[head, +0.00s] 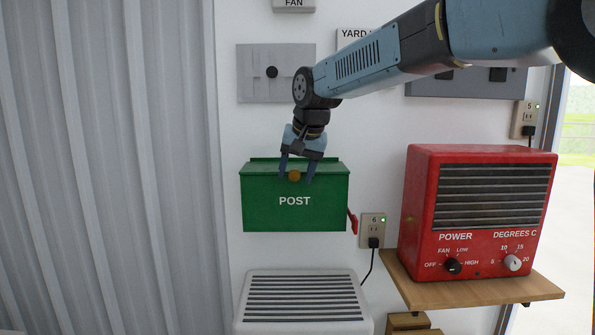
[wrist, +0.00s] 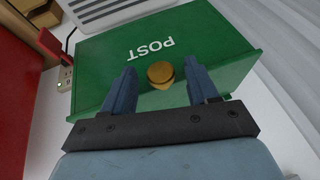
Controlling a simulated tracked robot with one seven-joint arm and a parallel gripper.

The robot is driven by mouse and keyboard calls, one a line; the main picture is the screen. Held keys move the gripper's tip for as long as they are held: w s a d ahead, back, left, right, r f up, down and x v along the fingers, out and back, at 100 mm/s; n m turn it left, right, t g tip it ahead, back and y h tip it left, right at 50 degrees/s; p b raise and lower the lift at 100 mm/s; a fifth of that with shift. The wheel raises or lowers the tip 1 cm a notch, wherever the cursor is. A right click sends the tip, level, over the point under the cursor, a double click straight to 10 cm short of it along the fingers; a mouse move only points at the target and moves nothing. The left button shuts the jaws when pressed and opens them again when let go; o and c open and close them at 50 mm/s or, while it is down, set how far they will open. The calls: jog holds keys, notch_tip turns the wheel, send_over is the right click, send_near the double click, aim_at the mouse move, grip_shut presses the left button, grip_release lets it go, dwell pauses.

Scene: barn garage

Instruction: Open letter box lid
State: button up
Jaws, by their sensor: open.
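The green letter box (head: 265,215), marked POST, hangs on the white wall. Its lid (head: 328,167) on top looks shut. A round brass knob (head: 294,175) sits at the upper front, above the lettering. My gripper (head: 296,177) reaches down from above with its fingers on either side of the knob. In the wrist view the letter box (wrist: 206,40) appears upside down, and the knob (wrist: 160,74) lies between the two open fingertips of my gripper (wrist: 164,80), with a gap on each side. I cannot tell whether anything touches.
A red heater (head: 480,215) stands on a wooden shelf (head: 480,290) at the right. A white vented unit (head: 303,300) is below. Grey panels (head: 258,85) are on the wall above.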

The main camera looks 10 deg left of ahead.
grip_shut()
dwell(0.6)
jog(key=shift+d, duration=0.15)
